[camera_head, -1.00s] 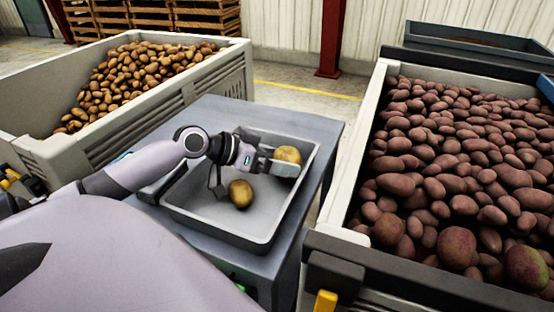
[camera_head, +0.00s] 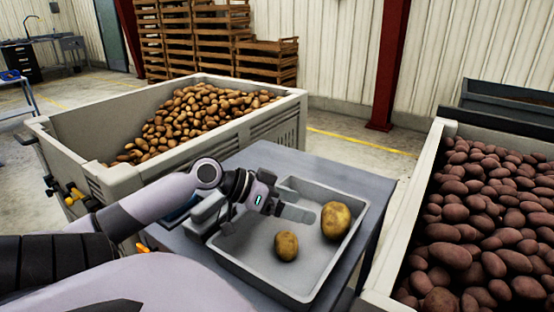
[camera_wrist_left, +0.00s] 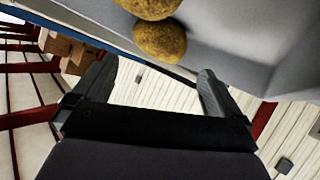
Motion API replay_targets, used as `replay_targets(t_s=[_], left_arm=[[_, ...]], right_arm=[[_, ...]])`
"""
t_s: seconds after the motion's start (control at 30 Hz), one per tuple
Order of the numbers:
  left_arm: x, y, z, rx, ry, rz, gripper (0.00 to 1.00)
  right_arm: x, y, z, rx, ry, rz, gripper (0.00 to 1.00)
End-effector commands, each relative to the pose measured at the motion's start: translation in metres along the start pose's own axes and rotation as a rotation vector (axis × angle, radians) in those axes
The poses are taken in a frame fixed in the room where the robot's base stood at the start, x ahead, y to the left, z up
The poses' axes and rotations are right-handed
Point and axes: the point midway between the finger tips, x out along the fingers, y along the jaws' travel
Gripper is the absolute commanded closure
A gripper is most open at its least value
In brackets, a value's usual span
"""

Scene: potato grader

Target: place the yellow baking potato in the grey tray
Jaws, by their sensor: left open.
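Two yellow-brown potatoes lie in the grey tray (camera_head: 297,297). The larger potato (camera_head: 335,220) is near the tray's far right side and the smaller potato (camera_head: 286,246) is nearer its middle. My left gripper (camera_head: 290,212) is open and empty over the far left part of the tray, its visible finger pointing towards the larger potato with a small gap. In the left wrist view, one potato (camera_wrist_left: 160,42) shows beyond the open fingers (camera_wrist_left: 153,78), with another potato (camera_wrist_left: 148,8) cut off by the top edge. My right gripper is out of view.
The tray stands on a grey table (camera_head: 275,158). A large bin (camera_head: 290,105) of brown potatoes stands behind at the left. A bin (camera_head: 388,262) of reddish potatoes stands close on the right. Wooden crates (camera_head: 267,62) and a red post (camera_head: 390,65) are at the back.

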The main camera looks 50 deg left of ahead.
Motion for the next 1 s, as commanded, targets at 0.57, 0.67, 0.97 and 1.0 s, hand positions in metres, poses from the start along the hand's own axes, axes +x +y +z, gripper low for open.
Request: replay_targets(t_s=[0.57, 0.67, 0.97, 1.0], left_arm=[[-0.04, 0.0, 0.001, 0.001, -0.002, 0.001, 0.0], [-0.04, 0.0, 0.0, 0.001, -0.002, 0.001, 0.0], [-0.04, 0.0, 0.0, 0.001, -0.001, 0.0, 0.0], [-0.04, 0.0, 0.0, 0.001, -0.001, 0.0, 0.0]], right_arm=[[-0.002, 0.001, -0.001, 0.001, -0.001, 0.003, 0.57], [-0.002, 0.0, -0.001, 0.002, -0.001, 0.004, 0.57], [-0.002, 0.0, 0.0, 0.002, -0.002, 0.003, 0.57], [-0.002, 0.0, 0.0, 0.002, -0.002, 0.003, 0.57]])
